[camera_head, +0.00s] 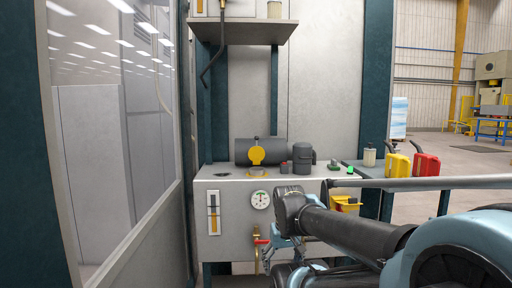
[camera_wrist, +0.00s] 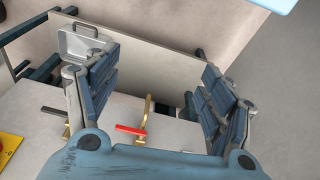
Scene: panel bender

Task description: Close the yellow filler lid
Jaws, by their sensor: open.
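The yellow filler lid (camera_head: 257,155) is a round disc standing raised, facing me, on top of the grey cabinet in the head view. Below and in front of it, a yellow ring (camera_head: 257,171) marks the filler opening, which the lid does not cover. My gripper (camera_head: 284,253) is low in front of the cabinet face, below and to the right of the lid, partly hidden by my arm. The lid cannot be made out in the wrist view.
A red-handled valve (camera_head: 261,241) is on the cabinet front by my gripper; it also shows in the wrist view (camera_wrist: 130,130). A dark cylinder (camera_head: 258,150) lies behind the lid. A grey canister (camera_head: 303,158) stands to its right. A shelf (camera_head: 243,31) overhangs above.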

